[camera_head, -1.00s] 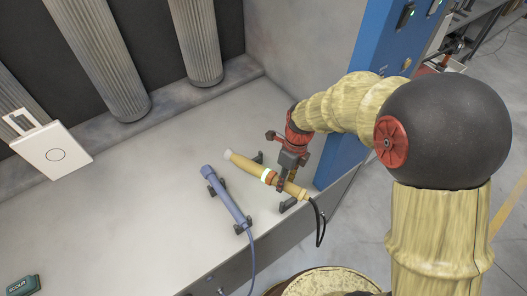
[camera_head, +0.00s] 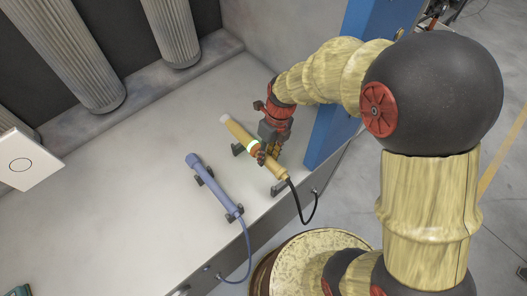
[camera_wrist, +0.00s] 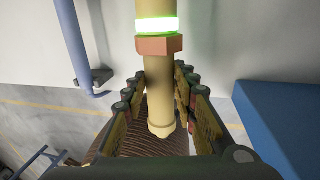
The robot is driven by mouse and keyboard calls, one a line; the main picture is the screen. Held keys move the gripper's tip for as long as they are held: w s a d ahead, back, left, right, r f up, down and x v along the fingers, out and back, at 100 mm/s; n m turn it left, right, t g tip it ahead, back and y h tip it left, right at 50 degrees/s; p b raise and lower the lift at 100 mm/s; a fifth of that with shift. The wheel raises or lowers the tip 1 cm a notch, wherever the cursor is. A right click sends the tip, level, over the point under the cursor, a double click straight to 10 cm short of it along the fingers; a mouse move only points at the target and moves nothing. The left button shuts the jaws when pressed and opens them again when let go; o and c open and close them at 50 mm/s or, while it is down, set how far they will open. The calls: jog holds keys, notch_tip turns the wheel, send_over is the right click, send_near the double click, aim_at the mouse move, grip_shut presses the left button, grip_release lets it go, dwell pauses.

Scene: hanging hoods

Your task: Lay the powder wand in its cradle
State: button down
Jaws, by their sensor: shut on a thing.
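The powder wand, a yellow rod (camera_head: 237,130) with a glowing ring, an orange collar and a black cable, is in my gripper (camera_head: 268,153). The fingers are shut on its handle behind the collar. In the wrist view the wand (camera_wrist: 155,80) runs between the two finger rows of my gripper (camera_wrist: 160,88). Its cradle is a pair of dark brackets on the bench, a far one (camera_head: 237,150) and a near one (camera_head: 278,188). The wand lies over or right beside these brackets, roughly along their line. I cannot tell whether it touches them.
A blue-purple wand (camera_head: 214,184) rests in its own brackets to the left, with a blue cable over the bench edge. A blue post (camera_head: 325,133) stands close on the right. Ribbed hoses (camera_head: 75,55) hang at the back. The bench (camera_head: 120,180) left of the blue wand is mostly clear.

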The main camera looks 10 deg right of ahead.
notch_tip(320, 180, down, 6)
dwell(0.4)
jog(key=c, duration=1.4)
grip_release()
jog(key=shift+f+b, duration=0.15)
jog(key=shift+b, duration=0.25)
